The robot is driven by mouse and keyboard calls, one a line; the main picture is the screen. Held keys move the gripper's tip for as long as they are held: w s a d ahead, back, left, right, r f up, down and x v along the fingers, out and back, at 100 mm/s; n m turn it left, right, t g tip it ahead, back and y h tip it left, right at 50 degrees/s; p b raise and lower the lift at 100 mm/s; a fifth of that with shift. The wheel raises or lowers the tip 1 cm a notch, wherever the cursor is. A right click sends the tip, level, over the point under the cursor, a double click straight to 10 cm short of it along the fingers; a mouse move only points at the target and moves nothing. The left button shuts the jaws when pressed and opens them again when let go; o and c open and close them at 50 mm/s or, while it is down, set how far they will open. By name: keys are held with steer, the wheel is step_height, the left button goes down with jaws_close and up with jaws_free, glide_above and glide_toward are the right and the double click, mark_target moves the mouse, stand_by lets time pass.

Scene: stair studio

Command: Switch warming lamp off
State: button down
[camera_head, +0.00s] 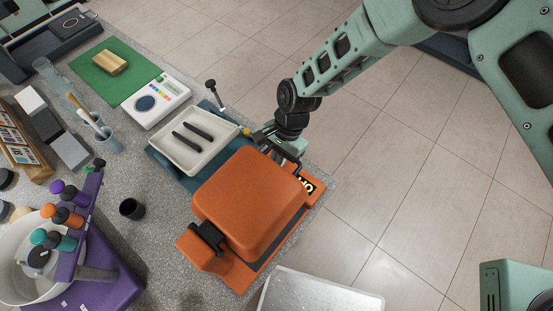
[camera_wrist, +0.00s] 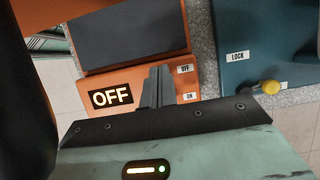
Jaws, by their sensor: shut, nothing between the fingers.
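The warming lamp (camera_head: 250,190) is an orange unit with a large rounded hood on the grey counter. Its front face (camera_wrist: 120,78) fills the left-middle of the wrist view. A black panel there reads "OFF" in lit letters (camera_wrist: 111,96). Small "OFF" (camera_wrist: 185,69) and "ON" (camera_wrist: 190,96) labels sit to the right of my fingers. My gripper (camera_wrist: 158,78) is shut and empty, its fingertips in front of the lamp's face beside these labels. The switch lever cannot be made out behind the fingers. In the head view my gripper is partly hidden beside the hood.
A teal unit (camera_wrist: 255,40) labelled "LOCK", with a yellow knob (camera_wrist: 266,87), stands right beside the lamp. A white tray (camera_head: 163,150) with two dark bars lies on it. A purple rack (camera_head: 88,225) and a black cup (camera_head: 132,209) are left of the lamp. Open floor lies right.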

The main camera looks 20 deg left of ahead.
steer(key=shift+w+d+r, duration=0.1)
steer(key=shift+w+d, duration=0.25)
steer(key=shift+w, duration=0.4)
steer(key=r, duration=0.1)
steer(key=r+p, duration=0.1)
steer(key=r, duration=0.1)
steer(key=r+p, duration=0.1)
steer(key=shift+w+d+r, duration=0.1)
steer(key=shift+w+r, duration=0.05)
steer(key=shift+w, duration=0.1)
steer(key=shift+r+b, duration=0.3)
steer(key=shift+b, duration=0.15)
step_height(320, 180, up, 9)
steer(key=b, duration=0.3)
steer(key=shift+w, duration=0.3)
steer(key=shift+d, duration=0.1)
